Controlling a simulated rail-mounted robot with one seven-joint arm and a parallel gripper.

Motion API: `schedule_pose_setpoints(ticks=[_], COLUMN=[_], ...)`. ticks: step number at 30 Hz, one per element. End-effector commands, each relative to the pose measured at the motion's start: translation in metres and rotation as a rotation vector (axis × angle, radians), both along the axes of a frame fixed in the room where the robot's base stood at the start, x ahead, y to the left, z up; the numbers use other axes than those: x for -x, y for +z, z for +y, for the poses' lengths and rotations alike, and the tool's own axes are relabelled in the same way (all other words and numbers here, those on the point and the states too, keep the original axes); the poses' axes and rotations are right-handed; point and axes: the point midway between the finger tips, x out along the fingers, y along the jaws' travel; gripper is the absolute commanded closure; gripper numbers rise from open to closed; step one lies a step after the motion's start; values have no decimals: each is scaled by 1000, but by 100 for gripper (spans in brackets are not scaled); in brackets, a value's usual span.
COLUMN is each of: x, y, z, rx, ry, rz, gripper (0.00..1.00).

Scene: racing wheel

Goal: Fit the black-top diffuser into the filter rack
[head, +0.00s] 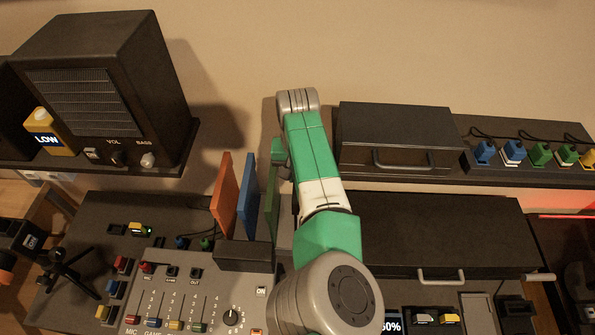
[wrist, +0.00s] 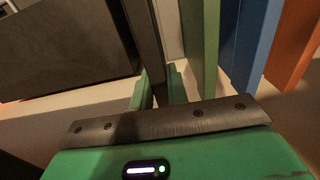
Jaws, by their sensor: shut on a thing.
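In the wrist view my gripper (wrist: 160,88) has its green fingers shut on a dark, narrow strip (wrist: 146,38), which appears to be the black-top diffuser seen along its edge. Most of its face is hidden by this angle. To its right in that view stand a green panel (wrist: 208,40), a blue panel (wrist: 248,45) and an orange panel (wrist: 292,45). In the head view the orange (head: 222,195), blue (head: 245,195) and green (head: 272,200) panels stand upright in the dark filter rack (head: 243,257). My arm hides the gripper's fingertips and the held piece there.
A mixer panel (head: 190,300) with faders lies in front of the rack. A dark speaker (head: 105,85) stands at the back left. Dark boxes, one upper (head: 395,135) and one lower (head: 440,230), are close on the right of my arm.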

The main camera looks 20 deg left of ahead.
Motion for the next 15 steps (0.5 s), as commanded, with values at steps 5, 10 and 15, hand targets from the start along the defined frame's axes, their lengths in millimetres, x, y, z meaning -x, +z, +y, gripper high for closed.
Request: schedule_pose_setpoints(ticks=[5,10,15], x=[0,0,0], y=[-5,-10,-14], z=[0,0,0], rx=[0,0,-1], ry=[0,0,0], rz=[0,0,0], gripper=[100,100,100])
